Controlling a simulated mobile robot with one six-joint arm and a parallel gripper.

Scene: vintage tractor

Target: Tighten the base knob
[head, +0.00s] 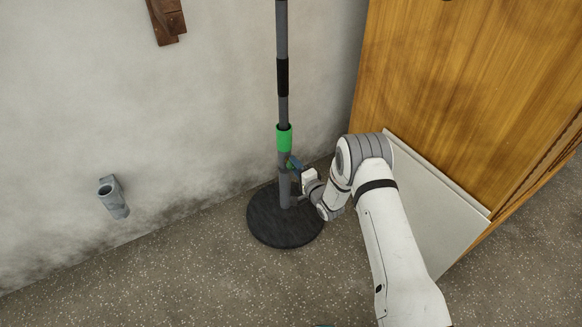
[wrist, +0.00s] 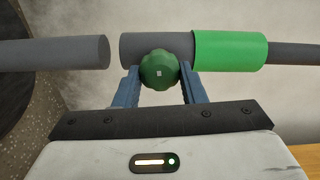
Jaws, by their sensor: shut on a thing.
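The green base knob (wrist: 159,70) sits on the side of a grey sleeve (wrist: 132,46) in the wrist view. My gripper (wrist: 158,78) has its blue fingers on both sides of the knob and is shut on it. A bright green collar (wrist: 230,50) is beside the knob on the same pole. It also shows in the head view (head: 284,138). In the head view my gripper (head: 292,163) reaches the pole from the right, just below the green collar, and the knob is hidden there. The pole (head: 282,50) stands upright on a round black base (head: 285,229).
A thinner-looking grey tube end (wrist: 55,54) shows left of the sleeve, with a gap between. A wooden cabinet (head: 460,90) and a pale panel (head: 440,210) stand right of the pole. A grey wall holder (head: 114,198) is at left. Floor left of the base is clear.

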